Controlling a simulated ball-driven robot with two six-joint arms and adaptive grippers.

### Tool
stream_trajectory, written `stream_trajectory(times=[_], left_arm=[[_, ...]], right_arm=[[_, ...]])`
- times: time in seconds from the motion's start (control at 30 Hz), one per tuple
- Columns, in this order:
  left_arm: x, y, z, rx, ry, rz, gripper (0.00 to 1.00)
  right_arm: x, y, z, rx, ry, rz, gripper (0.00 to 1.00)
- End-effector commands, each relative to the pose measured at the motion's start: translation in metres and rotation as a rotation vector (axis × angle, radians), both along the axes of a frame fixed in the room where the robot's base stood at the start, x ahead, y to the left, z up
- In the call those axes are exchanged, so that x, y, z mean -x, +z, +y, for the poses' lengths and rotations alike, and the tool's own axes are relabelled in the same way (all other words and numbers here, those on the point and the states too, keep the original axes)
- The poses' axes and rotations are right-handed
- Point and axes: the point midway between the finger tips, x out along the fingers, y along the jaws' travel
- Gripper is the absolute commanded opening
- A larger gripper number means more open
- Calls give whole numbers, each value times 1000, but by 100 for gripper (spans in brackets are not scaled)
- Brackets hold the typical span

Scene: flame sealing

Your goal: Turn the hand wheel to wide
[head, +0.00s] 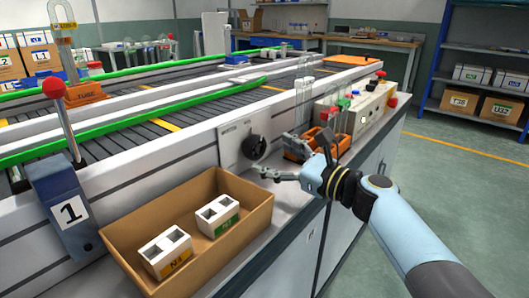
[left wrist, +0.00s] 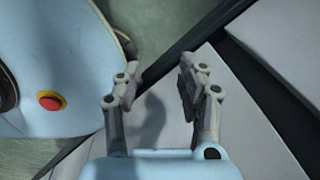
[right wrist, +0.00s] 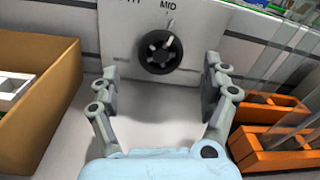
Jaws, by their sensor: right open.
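The black hand wheel (head: 257,147) sits on a pale upright plate (head: 232,146) on the conveyor's side. In the right wrist view the wheel (right wrist: 158,52) is round and lobed, with a light pointer mark at its upper right, near the tick under the word MID. Another label at the plate's upper left is cut off; I cannot see the word wide. My right gripper (head: 266,173) is open and empty in front of the wheel, its fingertips (right wrist: 160,78) apart below the wheel on either side. My left gripper (left wrist: 158,88) is open and empty, seen only in the left wrist view.
A cardboard box (head: 120,238) holding two white blocks stands left of the wheel. An orange rack (head: 300,147) with glass tubes stands close on the right, before a beige control box (head: 368,110). A red-knobbed lever (head: 56,90) rises at left. The ledge below the wheel is clear.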

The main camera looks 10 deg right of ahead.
Motion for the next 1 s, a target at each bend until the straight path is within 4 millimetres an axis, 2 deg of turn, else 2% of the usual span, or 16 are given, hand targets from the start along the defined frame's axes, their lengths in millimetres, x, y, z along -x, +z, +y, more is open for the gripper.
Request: stream_trajectory(times=[0.2, 0.6, 1.0], left_arm=[[3, -8, 0, 0, 0, 5, 40], [3, -8, 0, 0, 0, 5, 40], [2, -8, 0, 0, 0, 4, 40]], right_arm=[[-24, -1, 22, 1, -1, -1, 81], [-31, 0, 28, 2, -1, -1, 81], [-31, 0, 27, 2, -1, -1, 28]])
